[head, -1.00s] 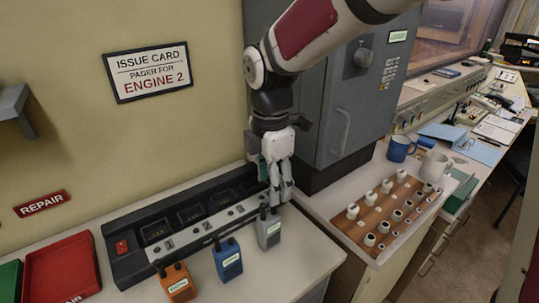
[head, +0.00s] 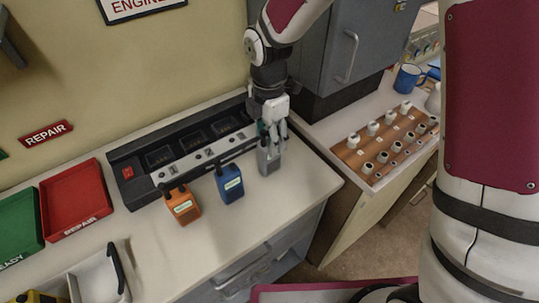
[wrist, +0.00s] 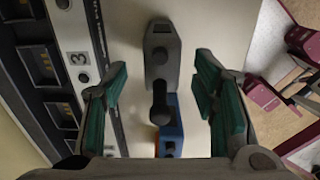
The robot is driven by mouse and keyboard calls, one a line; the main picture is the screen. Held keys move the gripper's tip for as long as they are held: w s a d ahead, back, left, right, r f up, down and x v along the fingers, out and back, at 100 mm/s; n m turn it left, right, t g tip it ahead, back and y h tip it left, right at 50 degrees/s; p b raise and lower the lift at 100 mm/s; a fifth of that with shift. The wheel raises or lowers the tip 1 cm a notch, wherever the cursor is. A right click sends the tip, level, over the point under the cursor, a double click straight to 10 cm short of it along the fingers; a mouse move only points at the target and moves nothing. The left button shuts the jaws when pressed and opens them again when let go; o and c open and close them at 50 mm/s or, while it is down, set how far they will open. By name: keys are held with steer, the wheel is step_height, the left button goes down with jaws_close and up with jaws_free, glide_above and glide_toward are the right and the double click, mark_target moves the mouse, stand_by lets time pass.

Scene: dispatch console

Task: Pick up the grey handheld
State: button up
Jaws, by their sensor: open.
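The grey handheld (head: 268,159) stands upright on the pale counter, just right of the blue handheld (head: 230,183). My gripper (head: 271,135) is right above it, pointing down, and its fingers partly hide the handheld's top in the head view. In the wrist view the grey handheld (wrist: 161,52) lies between and beyond the two green-padded fingers of my gripper (wrist: 160,98). The fingers are apart, with clear gaps on both sides and nothing between them held. The blue handheld (wrist: 170,125) shows below it in the wrist view.
An orange handheld (head: 182,205) stands left of the blue one. A black charger rack (head: 135,190) runs along the wall behind. A red tray (head: 75,199) and a green tray (head: 18,231) are at left. A grey cabinet (head: 345,45) rises behind my gripper. The counter's front right is clear.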

steer(key=shift+d+f+p, duration=0.1)
steer(key=shift+f+p, duration=0.25)
steer(key=shift+f, duration=1.6)
steer(key=shift+c, duration=0.5)
jaws_close()
steer(key=shift+r, duration=0.1)
